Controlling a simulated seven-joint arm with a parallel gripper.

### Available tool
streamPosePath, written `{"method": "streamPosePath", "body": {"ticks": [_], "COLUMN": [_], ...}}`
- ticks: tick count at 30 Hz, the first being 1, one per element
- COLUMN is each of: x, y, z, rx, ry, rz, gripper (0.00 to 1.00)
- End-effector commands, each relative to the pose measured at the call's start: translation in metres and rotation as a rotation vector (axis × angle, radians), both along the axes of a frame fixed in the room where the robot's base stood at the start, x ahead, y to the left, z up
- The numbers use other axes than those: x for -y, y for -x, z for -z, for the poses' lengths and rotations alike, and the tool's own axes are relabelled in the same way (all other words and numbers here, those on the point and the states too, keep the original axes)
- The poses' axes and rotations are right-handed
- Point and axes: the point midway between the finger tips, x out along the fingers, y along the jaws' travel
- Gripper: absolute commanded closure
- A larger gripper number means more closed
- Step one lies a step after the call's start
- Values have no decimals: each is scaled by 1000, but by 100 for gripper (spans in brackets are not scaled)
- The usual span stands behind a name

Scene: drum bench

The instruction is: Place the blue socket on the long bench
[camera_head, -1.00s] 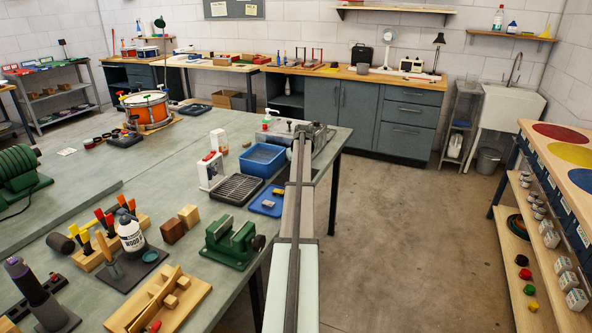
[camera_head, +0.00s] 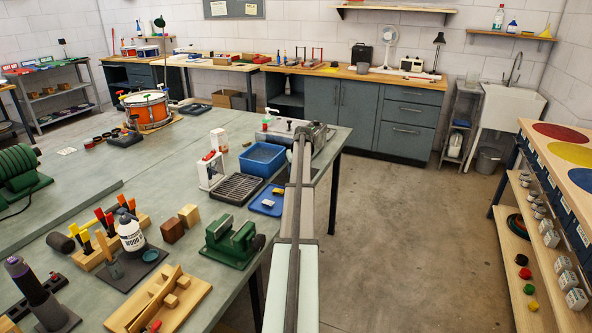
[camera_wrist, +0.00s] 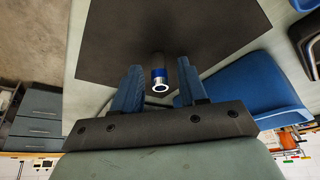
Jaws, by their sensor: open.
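The blue socket (camera_wrist: 159,78) shows in the wrist view as a small cylinder with a blue band and a bright metal ring at its near end. My gripper (camera_wrist: 158,67) is open, with one blue finger on each side of the socket and a visible gap on both sides. A dark square plate or mat (camera_wrist: 200,25) lies behind the socket on a pale green surface. I cannot tell whether the socket touches it. In the head view my arm hides the gripper and socket. A long green-topped bench (camera_head: 75,188) fills the left of that view.
A blue bin (camera_head: 262,158), a ribbed dark tray (camera_head: 238,187) and a green vise (camera_head: 232,242) stand left of my arm. A blue shape (camera_wrist: 255,88) lies close right of the fingers in the wrist view. Open floor (camera_head: 400,230) lies right of the bench.

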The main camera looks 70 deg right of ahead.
Motion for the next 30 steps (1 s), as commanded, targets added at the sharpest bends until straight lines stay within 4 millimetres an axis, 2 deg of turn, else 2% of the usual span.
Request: {"method": "streamPosePath", "body": {"ticks": [5, 21, 26, 27, 30], "x": [-3, -28, -31, -32, -33], "y": [2, 27, 31, 31, 32], "z": [-11, -95, -108, -110, -113], "rx": [0, 1, 1, 0, 0], "ry": [0, 1, 1, 0, 0], "rz": [0, 0, 0, 0, 0], "gripper": [58, 58, 58, 54, 53]}}
